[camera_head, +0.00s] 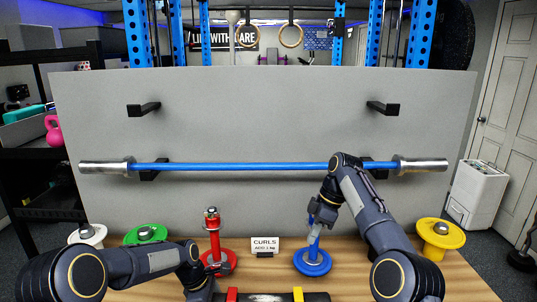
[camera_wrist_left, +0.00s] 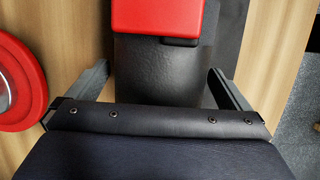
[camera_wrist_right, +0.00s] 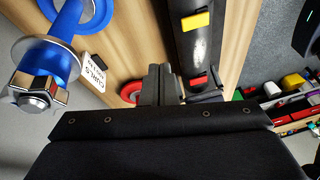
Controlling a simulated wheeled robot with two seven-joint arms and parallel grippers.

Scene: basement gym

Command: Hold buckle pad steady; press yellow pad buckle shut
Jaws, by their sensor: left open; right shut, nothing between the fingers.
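The black buckle pad lies on the wooden table at the bottom of the head view (camera_head: 262,298). Its yellow buckle (camera_head: 297,294) is at the right and its red buckle (camera_head: 232,294) at the left; both show in the right wrist view, yellow (camera_wrist_right: 196,21) and red (camera_wrist_right: 198,80). My left gripper (camera_wrist_left: 160,86) is open, with its fingers on either side of the pad's black end (camera_wrist_left: 160,70), below the red buckle (camera_wrist_left: 158,16). Contact cannot be told. My right gripper (camera_head: 318,216) is shut and empty, raised in front of the blue post; its fingertips (camera_wrist_right: 162,74) also show in the right wrist view.
A blue post with a disc (camera_head: 312,264) stands behind the pad, and a red one (camera_head: 215,258) to its left. A CURLS card (camera_head: 265,244) stands between them. A yellow disc (camera_head: 441,234) is at right, green (camera_head: 146,234) and white ones at left. A blue bar (camera_head: 240,166) hangs behind.

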